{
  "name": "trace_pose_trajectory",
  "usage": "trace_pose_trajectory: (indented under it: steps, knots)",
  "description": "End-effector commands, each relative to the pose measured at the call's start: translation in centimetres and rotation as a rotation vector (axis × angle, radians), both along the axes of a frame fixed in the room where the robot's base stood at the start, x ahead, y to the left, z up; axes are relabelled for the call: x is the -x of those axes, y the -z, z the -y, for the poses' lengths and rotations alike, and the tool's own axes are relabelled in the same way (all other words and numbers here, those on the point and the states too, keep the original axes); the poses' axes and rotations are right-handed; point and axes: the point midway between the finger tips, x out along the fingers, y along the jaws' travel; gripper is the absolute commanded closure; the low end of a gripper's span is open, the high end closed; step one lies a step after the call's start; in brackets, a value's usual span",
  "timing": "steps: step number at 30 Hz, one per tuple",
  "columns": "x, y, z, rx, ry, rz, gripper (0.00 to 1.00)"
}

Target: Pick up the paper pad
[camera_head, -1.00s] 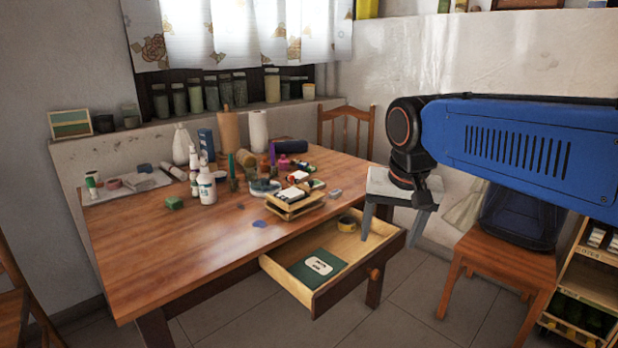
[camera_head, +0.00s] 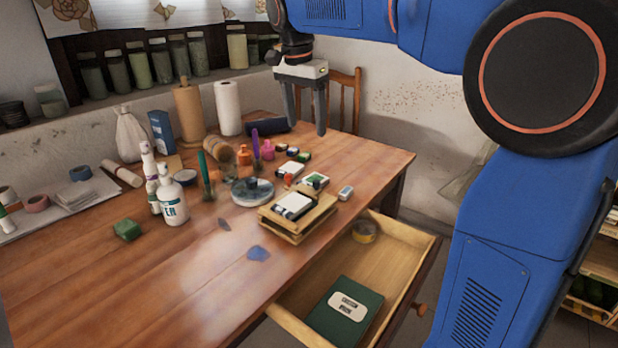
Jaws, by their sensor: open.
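My gripper (camera_head: 306,122) hangs open and empty above the far side of the wooden table, fingers pointing down. A dark green pad or book (camera_head: 345,311) with a white label lies flat in the open drawer, well below and in front of my gripper. A small stack of pale paper (camera_head: 73,196) lies on a sheet at the table's left end. I cannot tell for sure which of these is the paper pad. Nothing touches my gripper.
A wooden box (camera_head: 322,213), a white bottle (camera_head: 172,201) and several paint items crowd the tabletop. Its front left is clear. A chair (camera_head: 345,95) stands behind.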

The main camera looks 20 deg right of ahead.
Motion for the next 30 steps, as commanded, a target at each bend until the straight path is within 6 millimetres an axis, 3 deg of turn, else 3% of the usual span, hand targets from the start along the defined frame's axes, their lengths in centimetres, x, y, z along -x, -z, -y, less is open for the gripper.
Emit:
trace_pose_trajectory:
  steps: [18,30]
  knots:
    - [-0.7,10.1,1.3,0.001,-0.001,-0.002,0.33]
    - [-0.7,13.3,1.7,0.0,-0.002,-0.002,0.33]
